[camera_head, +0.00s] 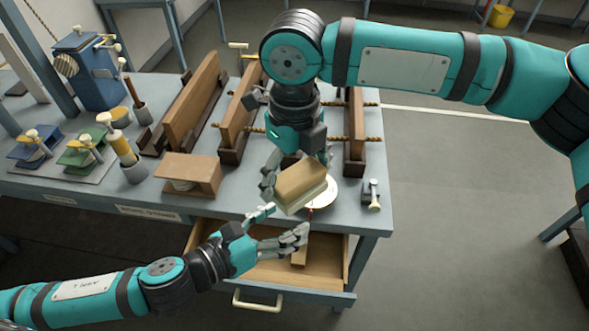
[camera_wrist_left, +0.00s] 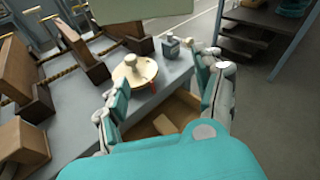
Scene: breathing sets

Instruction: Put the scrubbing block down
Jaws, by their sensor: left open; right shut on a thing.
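The scrubbing block (camera_head: 302,184), a tan wooden block with a paler underside, is held tilted in the air above the table's front edge. My right gripper (camera_head: 293,168) comes down from above and is shut on it. My left gripper (camera_head: 286,223) is open and empty, low in front of the table and over the open drawer (camera_head: 338,262). Its spread fingers (camera_wrist_left: 165,93) also show in the left wrist view. A pale surface (camera_wrist_left: 140,9) at the top of that view looks like the block's underside.
A round cream dish (camera_head: 322,192) stands behind the block; the left wrist view shows its knob (camera_wrist_left: 137,67). A small grey item (camera_head: 371,194) stands near the right corner. A wooden piece (camera_head: 300,252) lies in the drawer. Wooden racks (camera_head: 193,105) fill the table's back; a wooden box (camera_head: 188,174) stands left.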

